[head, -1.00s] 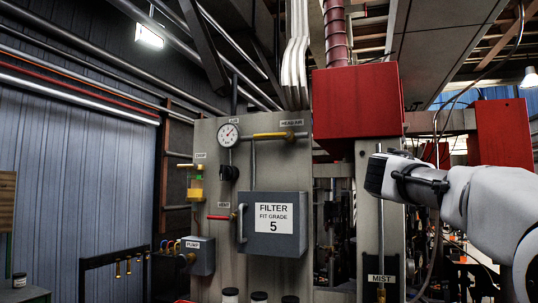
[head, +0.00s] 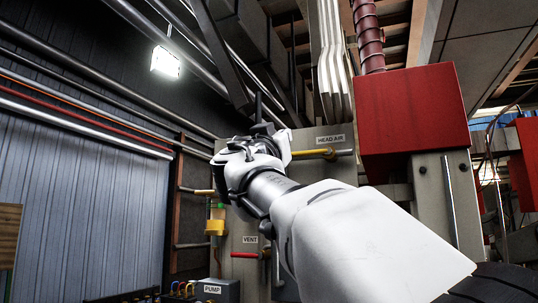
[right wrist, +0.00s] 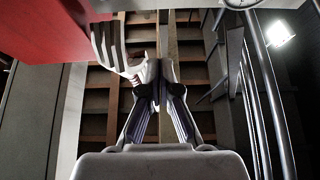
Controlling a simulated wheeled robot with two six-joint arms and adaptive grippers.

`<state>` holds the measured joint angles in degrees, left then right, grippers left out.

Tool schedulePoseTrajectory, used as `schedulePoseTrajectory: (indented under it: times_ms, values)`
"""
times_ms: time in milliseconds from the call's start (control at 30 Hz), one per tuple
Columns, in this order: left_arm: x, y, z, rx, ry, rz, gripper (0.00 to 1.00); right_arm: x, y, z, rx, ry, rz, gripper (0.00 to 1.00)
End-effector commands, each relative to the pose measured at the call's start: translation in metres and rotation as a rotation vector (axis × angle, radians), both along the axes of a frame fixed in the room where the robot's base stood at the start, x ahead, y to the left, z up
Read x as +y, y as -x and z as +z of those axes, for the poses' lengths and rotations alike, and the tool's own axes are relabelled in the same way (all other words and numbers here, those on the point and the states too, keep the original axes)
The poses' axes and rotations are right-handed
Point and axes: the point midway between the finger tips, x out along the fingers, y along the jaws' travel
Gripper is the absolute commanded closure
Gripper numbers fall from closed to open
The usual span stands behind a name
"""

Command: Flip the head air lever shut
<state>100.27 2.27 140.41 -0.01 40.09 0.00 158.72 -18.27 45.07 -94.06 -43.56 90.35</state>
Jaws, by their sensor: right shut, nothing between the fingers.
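The head air lever (head: 308,153) is a yellow handle lying level along its pipe, under the HEAD-AIR label (head: 330,140) on the grey panel. The handle's left end is close to my right arm's outline in the head view. My right gripper (head: 258,108) points upward, left of the lever, and touches nothing that I can see. In the right wrist view its fingers (right wrist: 157,88) are together and empty. The lever cannot be made out in that view. My arm hides the AIR gauge and the filter box. My left gripper is out of view.
A red box (head: 415,115) juts out right of the lever. White bent pipes (head: 332,65) rise above it. The ceiling lamp (head: 165,62) is far off.

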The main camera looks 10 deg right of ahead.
Motion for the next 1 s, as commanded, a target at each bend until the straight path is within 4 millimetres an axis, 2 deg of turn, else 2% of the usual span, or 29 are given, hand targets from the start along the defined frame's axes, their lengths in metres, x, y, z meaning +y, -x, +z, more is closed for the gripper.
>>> schedulePoseTrajectory:
  times_ms: [167,567,600,700,833,1000]
  values:
    - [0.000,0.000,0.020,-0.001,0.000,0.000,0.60,-0.008,-0.014,0.013,0.005,0.000,-0.001,1.00]
    - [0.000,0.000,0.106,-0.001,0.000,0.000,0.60,-0.050,-0.074,0.061,0.006,-0.001,-0.001,1.00]
    - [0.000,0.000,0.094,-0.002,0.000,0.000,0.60,-0.049,-0.075,0.042,0.009,0.002,-0.002,1.00]
    - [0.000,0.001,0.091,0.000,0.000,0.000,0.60,-0.051,-0.076,0.025,0.008,0.003,-0.003,1.00]
    - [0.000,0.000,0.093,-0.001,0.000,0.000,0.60,-0.052,-0.078,0.013,0.005,0.002,-0.002,1.00]
    - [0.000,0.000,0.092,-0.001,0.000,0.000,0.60,-0.053,-0.078,0.010,0.003,0.001,0.000,1.00]
